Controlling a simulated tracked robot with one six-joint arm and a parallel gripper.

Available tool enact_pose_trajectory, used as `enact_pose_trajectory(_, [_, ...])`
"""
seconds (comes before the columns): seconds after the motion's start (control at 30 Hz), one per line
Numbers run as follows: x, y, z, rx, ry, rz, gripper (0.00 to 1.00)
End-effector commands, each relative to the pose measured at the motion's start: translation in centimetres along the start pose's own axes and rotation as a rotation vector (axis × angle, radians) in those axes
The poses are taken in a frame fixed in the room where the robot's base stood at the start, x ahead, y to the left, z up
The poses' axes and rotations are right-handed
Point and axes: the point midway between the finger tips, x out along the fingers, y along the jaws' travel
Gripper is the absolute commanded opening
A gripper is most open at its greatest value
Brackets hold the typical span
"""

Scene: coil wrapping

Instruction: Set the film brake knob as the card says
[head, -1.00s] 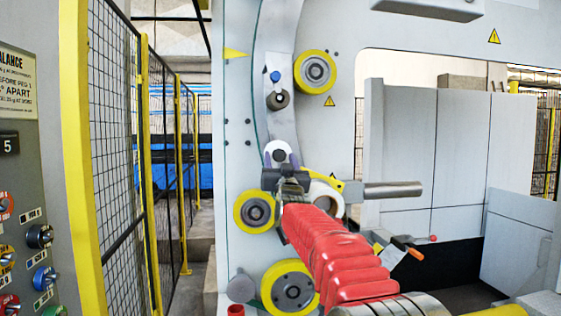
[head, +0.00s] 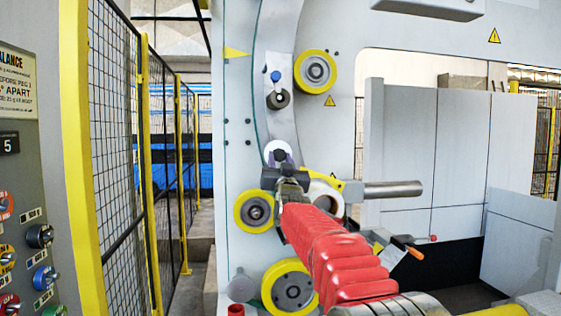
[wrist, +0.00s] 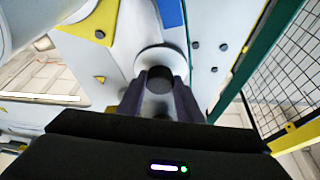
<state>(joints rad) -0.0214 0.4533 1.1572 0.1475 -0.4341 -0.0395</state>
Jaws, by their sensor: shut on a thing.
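The film brake knob (wrist: 160,78) is a dark round knob in front of a pale disc on the grey machine face. In the wrist view it sits between the two dark purple fingers of my gripper (wrist: 160,98), which are shut on it. In the head view my gripper (head: 280,158) is at the pale disc above the red-sleeved arm, and its fingers hide most of the knob. No scale or pointer on the knob is readable.
A blue-topped fitting (head: 275,77) and a yellow-rimmed roller (head: 316,70) are above the knob. More yellow rollers (head: 255,211) sit below left, close to my arm. A steel bar (head: 392,189) sticks out to the right. A mesh fence (head: 115,150) stands left.

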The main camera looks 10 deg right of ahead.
Motion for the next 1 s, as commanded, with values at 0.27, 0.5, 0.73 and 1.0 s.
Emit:
enact_pose_trajectory(0.27, [0.01,-0.15,0.0,0.092,0.001,0.037,0.1])
enact_pose_trajectory(0.5, [0.04,-0.25,-0.08,0.218,0.002,0.09,0.1])
enact_pose_trajectory(0.73, [0.04,-0.35,-0.07,0.34,0.002,0.141,0.1])
enact_pose_trajectory(1.0, [0.06,-0.34,-0.11,0.431,0.002,0.18,0.1])
